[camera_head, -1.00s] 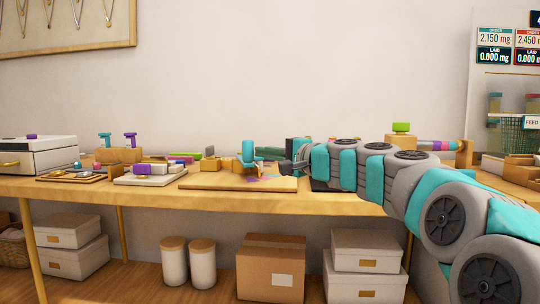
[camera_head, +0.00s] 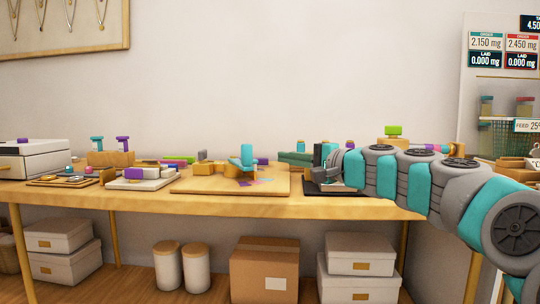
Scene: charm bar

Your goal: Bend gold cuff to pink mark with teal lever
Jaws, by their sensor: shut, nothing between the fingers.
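The teal lever (camera_head: 246,154) stands on the wooden bending board (camera_head: 206,187), near the middle of the table. It leans slightly and is joined to a tan wooden block (camera_head: 208,168). A pink and purple marked area (camera_head: 262,181) lies flat on the board just right of the lever's foot. I cannot make out the gold cuff clearly at this size. My gripper (camera_head: 328,164) is to the right of the board, above a dark mat, apart from the lever. It is shut and empty, and partly hidden by its own wrist.
A dark mat (camera_head: 318,187) lies right of the board. A white tray with a purple block (camera_head: 134,174) and a stand with teal and purple handles (camera_head: 110,158) are at left. A white box (camera_head: 36,160) stands at far left. A green-topped block (camera_head: 393,131) is behind my arm.

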